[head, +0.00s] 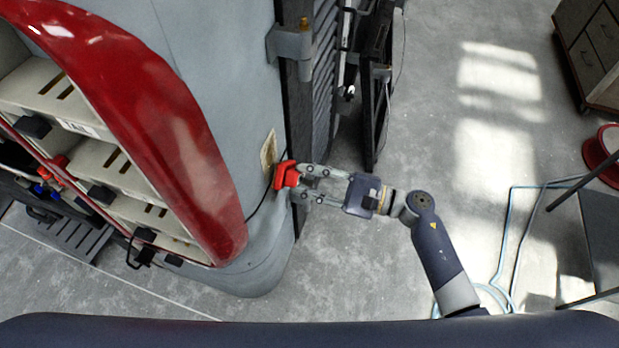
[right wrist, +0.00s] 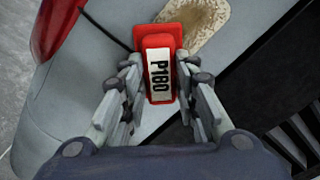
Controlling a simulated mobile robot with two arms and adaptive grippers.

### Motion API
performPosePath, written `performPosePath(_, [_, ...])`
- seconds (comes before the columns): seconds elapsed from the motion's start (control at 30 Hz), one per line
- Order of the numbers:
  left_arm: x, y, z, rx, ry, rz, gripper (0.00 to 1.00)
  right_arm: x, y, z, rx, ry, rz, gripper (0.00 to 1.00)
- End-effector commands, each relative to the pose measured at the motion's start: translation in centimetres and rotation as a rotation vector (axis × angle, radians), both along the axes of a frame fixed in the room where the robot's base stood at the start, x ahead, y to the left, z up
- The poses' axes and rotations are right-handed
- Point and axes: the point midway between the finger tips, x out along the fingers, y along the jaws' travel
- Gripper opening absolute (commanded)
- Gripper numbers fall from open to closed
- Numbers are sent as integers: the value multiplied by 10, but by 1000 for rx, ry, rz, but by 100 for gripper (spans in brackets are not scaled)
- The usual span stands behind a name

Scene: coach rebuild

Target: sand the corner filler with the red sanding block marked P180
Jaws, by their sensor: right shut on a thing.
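The red sanding block (right wrist: 158,42) shows its white P180 label in the right wrist view. My right gripper (right wrist: 158,85) is shut on it; in the head view the gripper (head: 296,180) holds the block (head: 286,174) against or close to the grey coach corner. The tan, rough-edged filler patch (right wrist: 200,22) lies just beyond the block's upper right in the right wrist view. In the head view the filler (head: 268,152) is partly hidden behind the block. I cannot tell whether the block touches the filler. My left gripper is not in view.
The grey coach body (head: 233,90) has a red curved panel (head: 150,110) and open shelves (head: 45,90) on its left. A dark hinged door edge (head: 298,110) stands behind the block. A hose (head: 507,245) lies at right. The grey floor (head: 480,140) is largely clear.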

Motion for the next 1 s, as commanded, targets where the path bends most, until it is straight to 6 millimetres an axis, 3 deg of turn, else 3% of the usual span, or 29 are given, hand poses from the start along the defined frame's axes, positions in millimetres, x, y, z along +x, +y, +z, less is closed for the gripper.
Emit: performPosePath(1.0, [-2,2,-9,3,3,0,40,5,15,1,2,-2,1,9])
